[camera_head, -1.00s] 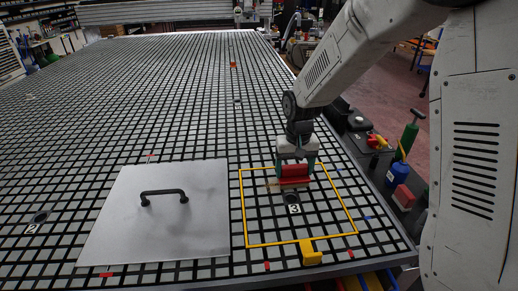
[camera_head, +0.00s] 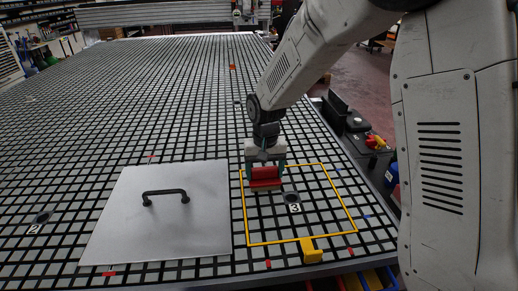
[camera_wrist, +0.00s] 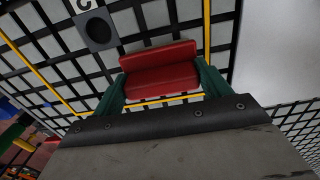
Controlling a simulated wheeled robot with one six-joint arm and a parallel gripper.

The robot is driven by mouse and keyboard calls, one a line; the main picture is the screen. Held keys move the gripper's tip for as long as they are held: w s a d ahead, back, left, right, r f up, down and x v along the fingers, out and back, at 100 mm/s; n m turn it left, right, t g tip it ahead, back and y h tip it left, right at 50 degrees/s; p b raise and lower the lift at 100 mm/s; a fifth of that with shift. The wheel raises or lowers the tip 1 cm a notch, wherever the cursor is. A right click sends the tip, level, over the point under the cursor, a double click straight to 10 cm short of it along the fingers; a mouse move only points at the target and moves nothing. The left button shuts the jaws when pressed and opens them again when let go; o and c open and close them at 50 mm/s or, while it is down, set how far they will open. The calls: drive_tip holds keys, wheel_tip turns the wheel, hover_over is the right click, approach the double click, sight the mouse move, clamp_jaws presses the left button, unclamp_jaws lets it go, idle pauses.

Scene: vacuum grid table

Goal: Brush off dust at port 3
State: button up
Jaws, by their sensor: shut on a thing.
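My gripper (camera_head: 265,168) is shut on a red brush (camera_head: 266,177), held between its green fingers. In the wrist view the red brush (camera_wrist: 160,68) fills the space between the fingers. Port 3 (camera_head: 291,197) is a dark round port with a "3" label, inside a yellow outlined square (camera_head: 299,239) on the grid table. The brush is up and to the left of the port, near the left top corner of the yellow outline. The port also shows in the wrist view (camera_wrist: 98,30), apart from the brush. The bristles are hidden, and I cannot tell whether they touch the table. I make out no dust.
A flat metal plate (camera_head: 125,215) with a black handle (camera_head: 166,194) lies left of the yellow outline. A yellow block (camera_head: 311,250) sits at the outline's front edge. Port 2 (camera_head: 42,218) is at the far left. The grid table (camera_head: 130,110) is largely clear beyond.

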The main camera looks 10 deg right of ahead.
drive_tip(key=shift+a+r, duration=0.1)
drive_tip(key=shift+a, duration=0.25)
wheel_tip(320, 180, up, 3)
drive_tip(key=shift+d+f, duration=0.15)
drive_tip(key=shift+f, duration=0.05)
drive_tip(key=shift+r, duration=2.7)
